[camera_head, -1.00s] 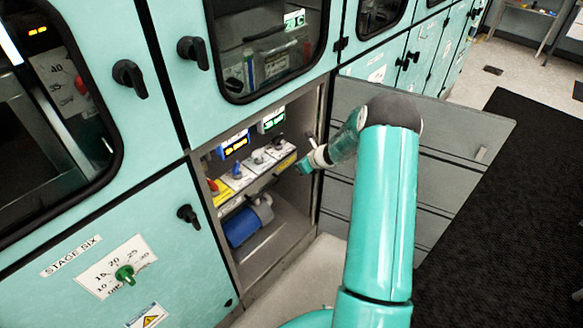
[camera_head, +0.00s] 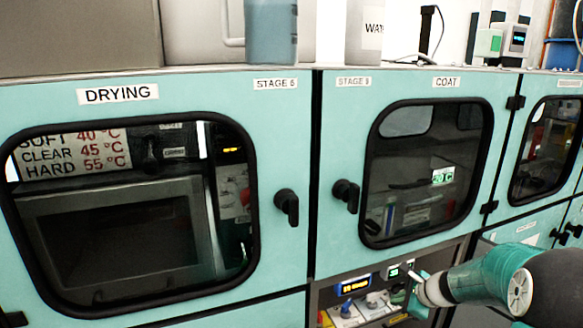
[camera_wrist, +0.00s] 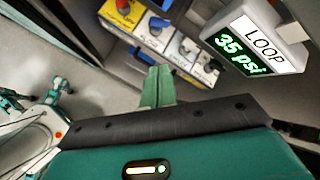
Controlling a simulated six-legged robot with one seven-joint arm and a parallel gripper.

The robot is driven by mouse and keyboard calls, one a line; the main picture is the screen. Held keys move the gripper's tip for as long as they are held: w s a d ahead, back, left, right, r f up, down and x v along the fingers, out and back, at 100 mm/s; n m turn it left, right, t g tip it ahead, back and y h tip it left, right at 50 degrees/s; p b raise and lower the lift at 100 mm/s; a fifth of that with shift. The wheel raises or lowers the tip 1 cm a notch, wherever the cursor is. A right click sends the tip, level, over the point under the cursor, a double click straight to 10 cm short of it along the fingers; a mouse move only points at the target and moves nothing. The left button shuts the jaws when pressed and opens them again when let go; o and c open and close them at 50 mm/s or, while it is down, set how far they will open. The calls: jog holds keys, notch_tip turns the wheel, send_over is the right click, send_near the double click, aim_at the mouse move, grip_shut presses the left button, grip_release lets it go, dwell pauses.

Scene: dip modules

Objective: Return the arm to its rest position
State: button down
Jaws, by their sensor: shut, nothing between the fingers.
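My gripper (camera_wrist: 158,87) shows in the wrist view as two green fingers pressed together, with nothing between them. My arm (camera_head: 490,279) reaches in from the right, bent. In the wrist view the fingers point towards a row of switches and knobs (camera_wrist: 160,35) on a panel in the bay. I cannot tell from the pictures the exact gap between fingers and panel.
A LOOP display (camera_wrist: 250,42) reading 35 psi hangs right of the fingers. An amber display (camera_head: 354,286) sits in the bay. Above are the closed DRYING door (camera_head: 180,90) and COAT door (camera_head: 420,92), with projecting black handles (camera_head: 287,206). Floor (camera_wrist: 40,50) shows at left.

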jog(key=s+a+r+n+g, duration=0.2)
jog(key=s+a+r+n, duration=1)
jog(key=s+r, duration=0.1)
jog(key=s+a+r+n+h, duration=0.1)
jog(key=s+r+n+h, duration=0.1)
jog(key=s+n, duration=0.3)
jog(key=s+a+r+n+h, duration=0.1)
jog(key=s+n, duration=0.4)
jog(key=s, duration=0.8)
jog(key=shift+r+h, duration=0.5)
jog(key=shift+r, duration=0.35)
jog(key=shift+s, duration=0.1)
